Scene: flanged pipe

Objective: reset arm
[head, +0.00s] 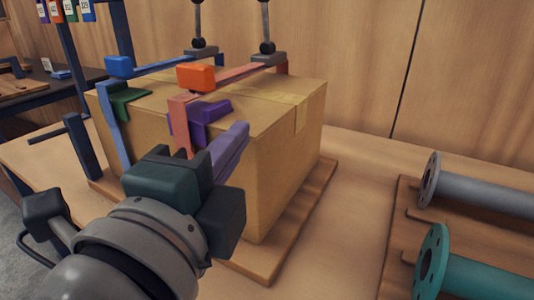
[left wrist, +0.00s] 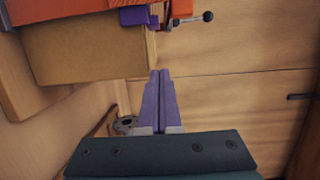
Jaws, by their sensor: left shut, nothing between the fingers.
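My left gripper (head: 232,147) has purple fingers pressed together and holds nothing. In the head view it is in front of a cardboard box (head: 285,160), near the box's front upper edge. The left wrist view also shows the shut fingers (left wrist: 160,78), with the box (left wrist: 85,45) to their upper left. I cannot tell whether the fingertips touch the box. My right gripper is in neither view.
The box sits on a wooden board (head: 315,215), under a blue clamp (head: 120,66) and an orange clamp (head: 196,77). A grey flanged pipe (head: 480,195) and a teal flanged pipe (head: 480,278) lie at the right. Bare tabletop (head: 355,200) lies between.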

